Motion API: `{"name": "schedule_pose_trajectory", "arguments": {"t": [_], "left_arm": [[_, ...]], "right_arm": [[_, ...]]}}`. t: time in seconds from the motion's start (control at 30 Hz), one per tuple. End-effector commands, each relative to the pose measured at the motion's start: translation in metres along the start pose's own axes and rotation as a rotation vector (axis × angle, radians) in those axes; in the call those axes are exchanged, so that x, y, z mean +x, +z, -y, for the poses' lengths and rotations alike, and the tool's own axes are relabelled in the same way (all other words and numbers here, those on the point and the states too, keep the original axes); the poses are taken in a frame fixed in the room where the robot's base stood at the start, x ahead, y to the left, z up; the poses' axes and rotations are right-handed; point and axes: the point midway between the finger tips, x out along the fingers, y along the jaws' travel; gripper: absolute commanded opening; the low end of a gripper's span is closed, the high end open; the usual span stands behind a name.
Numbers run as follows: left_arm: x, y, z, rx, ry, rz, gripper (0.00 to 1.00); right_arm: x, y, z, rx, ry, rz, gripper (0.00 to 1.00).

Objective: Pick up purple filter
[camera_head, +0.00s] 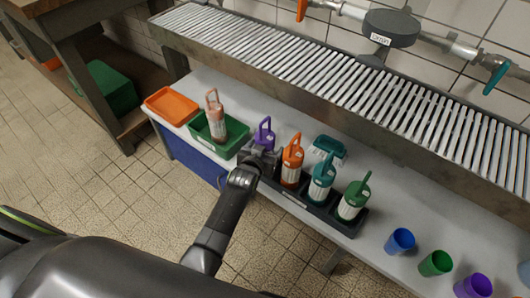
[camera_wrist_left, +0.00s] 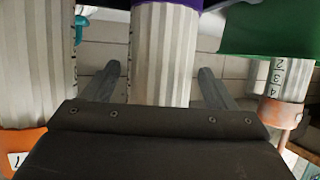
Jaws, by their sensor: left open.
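The purple filter (camera_head: 265,134) shows its purple handle and cap above my left gripper in the head view; its lower body and base are hidden there. In the left wrist view the purple filter (camera_wrist_left: 162,55) has a white ribbed body and a purple end at the top edge. My left gripper (camera_head: 263,152) is at the filter. In the wrist view its two fingers (camera_wrist_left: 158,82) are open, one on either side of the ribbed body, with visible gaps. My right gripper is in neither view.
An orange filter (camera_head: 292,161), a teal one (camera_head: 321,179) and a green one (camera_head: 353,200) stand in a black rack (camera_head: 318,212). A green tray (camera_head: 233,147) holds a pink filter (camera_head: 215,117). An orange tray (camera_head: 172,105) is far left. Cups (camera_head: 400,241) stand right. A slatted shelf (camera_head: 330,83) overhangs behind.

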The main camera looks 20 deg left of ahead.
Motion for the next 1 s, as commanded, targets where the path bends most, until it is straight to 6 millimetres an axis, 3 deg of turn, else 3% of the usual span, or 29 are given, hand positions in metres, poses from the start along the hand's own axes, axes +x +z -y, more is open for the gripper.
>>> {"name": "schedule_pose_trajectory", "arguments": {"t": [0.07, 0.43, 0.73, 1.0], "left_arm": [[0.000, 0.000, 0.000, 0.000, 0.000, 0.000, 0.76], [0.000, 0.000, 0.000, 0.000, 0.000, 0.000, 0.28], [-0.003, -0.006, 0.000, -0.001, 0.000, -0.003, 0.27], [-0.023, -0.056, 0.000, -0.002, 0.000, -0.006, 0.27]], "right_arm": [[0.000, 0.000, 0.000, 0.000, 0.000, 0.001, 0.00], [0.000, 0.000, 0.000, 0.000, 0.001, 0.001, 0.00], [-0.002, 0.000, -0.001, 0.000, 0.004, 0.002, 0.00], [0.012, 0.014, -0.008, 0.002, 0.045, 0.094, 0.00]]}}
